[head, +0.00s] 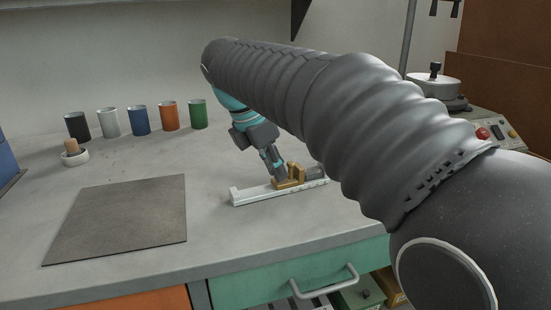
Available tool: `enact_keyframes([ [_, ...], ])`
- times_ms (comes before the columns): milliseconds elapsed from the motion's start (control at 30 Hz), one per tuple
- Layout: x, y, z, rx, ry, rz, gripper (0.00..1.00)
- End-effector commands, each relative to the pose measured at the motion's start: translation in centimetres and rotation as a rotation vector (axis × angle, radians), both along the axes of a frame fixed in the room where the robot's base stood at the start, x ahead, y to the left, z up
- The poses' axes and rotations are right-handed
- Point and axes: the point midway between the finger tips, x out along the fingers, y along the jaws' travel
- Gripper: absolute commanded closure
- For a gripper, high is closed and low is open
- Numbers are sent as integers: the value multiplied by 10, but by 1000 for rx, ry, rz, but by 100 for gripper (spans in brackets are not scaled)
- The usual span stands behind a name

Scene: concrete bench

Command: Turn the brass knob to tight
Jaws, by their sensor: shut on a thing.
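A brass fitting (291,182) sits on a white rail-like base (250,194) on the bench, with a grey cylindrical part (315,172) at its right end. My gripper (279,176) points down at the brass fitting and is shut on the brass knob. The fingers and my arm cover much of the knob, so its turn position cannot be told. Any marking for tight is too small to read.
A dark square mat (120,218) lies at the left. Several cups, among them a blue cup (139,120), stand in a row behind. A small white dish (75,158) holds a tan piece. A machine with a red button (482,133) stands right. A green drawer (270,285) is below.

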Motion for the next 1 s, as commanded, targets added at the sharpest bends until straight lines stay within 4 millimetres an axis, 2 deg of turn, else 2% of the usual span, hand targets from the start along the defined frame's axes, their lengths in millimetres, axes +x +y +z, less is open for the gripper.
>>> enact_keyframes([
  [600, 5, 1, 0, -1, -1, -563, 100],
  [1000, 6, 1, 0, 0, -1, -770, 100],
])
